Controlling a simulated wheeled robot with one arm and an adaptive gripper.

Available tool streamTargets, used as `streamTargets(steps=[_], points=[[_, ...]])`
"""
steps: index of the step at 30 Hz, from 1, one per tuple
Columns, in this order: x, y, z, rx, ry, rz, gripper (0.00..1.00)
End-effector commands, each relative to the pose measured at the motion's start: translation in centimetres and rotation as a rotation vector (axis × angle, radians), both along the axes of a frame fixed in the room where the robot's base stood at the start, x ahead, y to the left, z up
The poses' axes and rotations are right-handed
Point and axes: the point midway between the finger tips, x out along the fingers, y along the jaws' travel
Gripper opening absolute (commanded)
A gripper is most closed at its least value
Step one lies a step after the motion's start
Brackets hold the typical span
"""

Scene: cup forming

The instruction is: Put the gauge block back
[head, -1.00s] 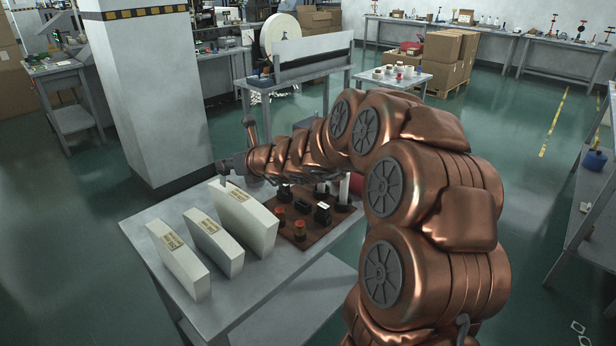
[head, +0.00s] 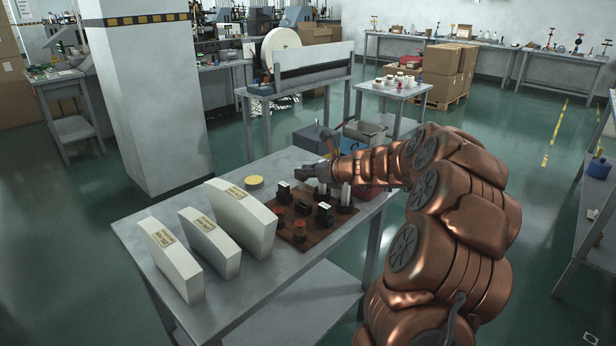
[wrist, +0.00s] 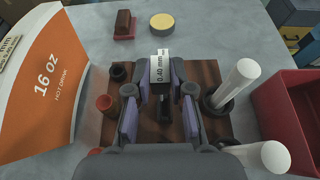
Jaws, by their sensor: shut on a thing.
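My gripper (wrist: 161,84) is shut on the gauge block (wrist: 160,66), which carries a white label reading 0.40 mm. In the wrist view the block sits between the fingertips, over the brown board (wrist: 207,74). I cannot tell whether it touches the board. In the head view my gripper (head: 312,172) is above the back part of the brown board (head: 318,240) on the grey table. The held block is not clear there. Several dark holders and small parts stand on the board, including a black piece (wrist: 165,108) just below the held block.
White cylinders (wrist: 238,82) stand on the right of the board, close to my gripper. A red bin (wrist: 285,105) is further right. A large orange-faced 16 oz block (wrist: 45,90) stands left. A yellow disc (wrist: 162,22) and a small brown block (wrist: 123,22) lie behind.

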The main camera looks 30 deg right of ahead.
Motion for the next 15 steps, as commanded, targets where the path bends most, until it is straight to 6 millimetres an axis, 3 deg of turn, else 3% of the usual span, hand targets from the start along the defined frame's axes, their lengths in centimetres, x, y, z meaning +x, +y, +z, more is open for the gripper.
streamTargets(steps=[15], points=[[-0.2, -0.4, -2.8, -0.006, -0.001, -0.002, 0.00]])
